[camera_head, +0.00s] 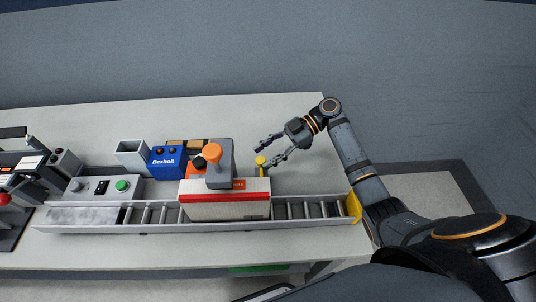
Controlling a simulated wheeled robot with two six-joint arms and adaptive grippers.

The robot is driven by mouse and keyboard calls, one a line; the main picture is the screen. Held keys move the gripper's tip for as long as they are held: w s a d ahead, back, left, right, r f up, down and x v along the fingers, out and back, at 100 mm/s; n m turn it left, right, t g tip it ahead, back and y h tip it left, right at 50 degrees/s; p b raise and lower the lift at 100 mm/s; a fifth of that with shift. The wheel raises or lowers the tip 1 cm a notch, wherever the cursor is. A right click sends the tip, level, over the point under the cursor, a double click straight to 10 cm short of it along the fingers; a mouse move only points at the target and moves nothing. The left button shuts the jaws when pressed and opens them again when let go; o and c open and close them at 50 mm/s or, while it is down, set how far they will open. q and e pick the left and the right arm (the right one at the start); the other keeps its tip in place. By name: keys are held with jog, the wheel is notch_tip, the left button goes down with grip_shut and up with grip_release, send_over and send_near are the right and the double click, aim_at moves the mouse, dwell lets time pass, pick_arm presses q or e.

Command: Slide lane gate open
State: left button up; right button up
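A yellow-topped handle (261,161) stands at the back edge of the roller lane (320,221), just right of a white and red box (228,211). It looks like the lane gate's handle; the gate panel itself is mostly hidden, and I cannot tell its position. My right gripper (262,160) reaches in from the right over the table. Its two fingers are spread, with the yellow top between or just below their tips. I cannot tell whether they touch it. My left gripper is out of view.
A grey block with an orange knob (212,153) stands behind the box. A blue Bexholt box (167,163), a grey bin (131,155) and a control box with a green button (122,185) stand left. A yellow end stop (354,207) closes the lane's right end.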

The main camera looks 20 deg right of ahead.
jog(key=v, duration=1.2)
jog(key=shift+d+f, duration=0.1)
jog(key=shift+f, duration=0.05)
dwell(5.2)
